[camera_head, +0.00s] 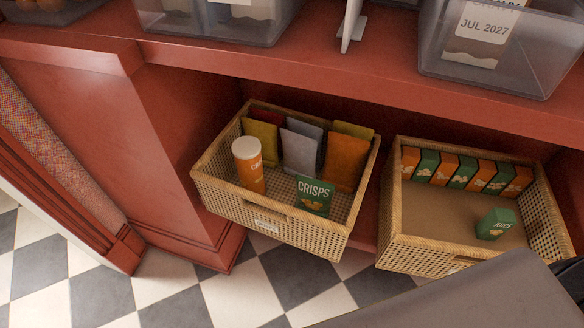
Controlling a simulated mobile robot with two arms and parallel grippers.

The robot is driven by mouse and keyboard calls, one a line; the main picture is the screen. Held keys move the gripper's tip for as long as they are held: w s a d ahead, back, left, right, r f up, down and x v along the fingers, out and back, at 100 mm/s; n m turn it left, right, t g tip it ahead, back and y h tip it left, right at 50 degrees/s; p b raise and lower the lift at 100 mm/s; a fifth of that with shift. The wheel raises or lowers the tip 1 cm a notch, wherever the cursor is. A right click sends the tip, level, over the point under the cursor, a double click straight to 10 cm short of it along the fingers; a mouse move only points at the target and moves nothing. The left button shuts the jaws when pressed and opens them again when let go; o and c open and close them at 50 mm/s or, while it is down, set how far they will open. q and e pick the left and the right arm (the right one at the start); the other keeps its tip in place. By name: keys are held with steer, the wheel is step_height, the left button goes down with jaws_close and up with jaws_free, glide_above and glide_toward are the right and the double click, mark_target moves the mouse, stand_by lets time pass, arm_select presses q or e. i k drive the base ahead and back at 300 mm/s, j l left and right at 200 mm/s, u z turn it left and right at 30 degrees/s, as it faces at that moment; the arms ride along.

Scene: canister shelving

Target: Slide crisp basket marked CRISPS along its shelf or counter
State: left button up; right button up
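The crisp basket (310,238) is a woven wicker basket on the lower red shelf, in the middle of the head view. It holds a green packet (314,196) reading CRISPS, an orange tube with a white lid (249,165), and several upright packets in orange, grey, yellow and red. A small pale label is on its front wall, too small to read. Its front sticks out past the shelf edge, over the floor. Neither of my grippers shows in this view.
A second wicker basket (420,252) with several juice cartons stands close on the right, a narrow gap between them. A red upright panel (165,150) is at the left. Clear bins (490,80) stand on the shelf above. A grey surface fills the lower right.

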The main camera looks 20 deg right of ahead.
mark_target(342, 155)
steer(key=k+l+u, duration=0.2)
steer(key=k, duration=0.25)
steer(key=k+l+u, duration=0.2)
steer(key=k, duration=0.3)
steer(key=k+l+u, duration=0.2)
steer(key=k, duration=0.3)
